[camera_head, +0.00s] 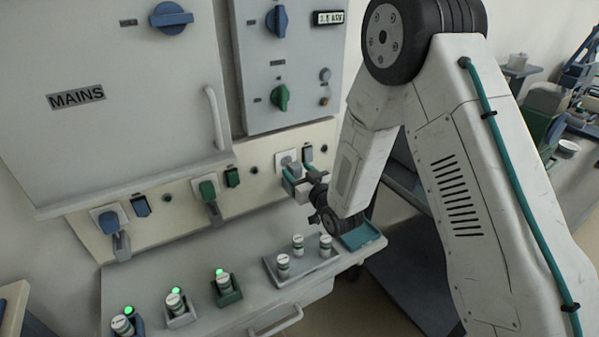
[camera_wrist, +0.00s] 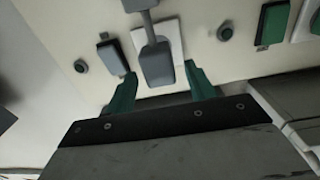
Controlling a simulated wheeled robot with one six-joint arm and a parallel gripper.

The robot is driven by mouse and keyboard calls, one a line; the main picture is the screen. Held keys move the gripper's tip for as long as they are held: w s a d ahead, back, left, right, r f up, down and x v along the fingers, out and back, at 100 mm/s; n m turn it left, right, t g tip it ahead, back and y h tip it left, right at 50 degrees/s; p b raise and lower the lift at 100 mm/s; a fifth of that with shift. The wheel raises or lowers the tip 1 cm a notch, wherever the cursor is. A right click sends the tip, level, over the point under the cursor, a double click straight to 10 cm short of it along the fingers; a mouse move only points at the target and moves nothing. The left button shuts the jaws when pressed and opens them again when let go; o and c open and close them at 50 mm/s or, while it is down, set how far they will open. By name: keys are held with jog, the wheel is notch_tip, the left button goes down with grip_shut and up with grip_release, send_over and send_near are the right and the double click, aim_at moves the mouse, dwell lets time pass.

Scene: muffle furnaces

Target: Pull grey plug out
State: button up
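The grey plug (camera_wrist: 157,66) sits at the white socket plate (camera_wrist: 171,36) in the wrist view, with its thinner grey tail (camera_wrist: 146,18) running to the top edge. My gripper (camera_wrist: 161,73) is open, with one green finger on each side of the plug's body. A gap shows between each finger and the plug, so I see no contact. In the head view my gripper (camera_head: 301,176) is at the rightmost socket (camera_head: 286,157) on the cream strip, and it largely hides the grey plug there.
A green plug (camera_head: 207,190) and a blue plug (camera_head: 109,219) sit in sockets further left, each beside a switch. Below, the bench holds a grey rack (camera_head: 277,275) with vials, several holders with green lights, and a teal tray (camera_head: 362,237). The MAINS panel (camera_head: 110,100) is above.

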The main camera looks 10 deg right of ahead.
jog(key=v, duration=0.7)
jog(key=shift+s+d, duration=0.2)
jog(key=shift+s, duration=0.15)
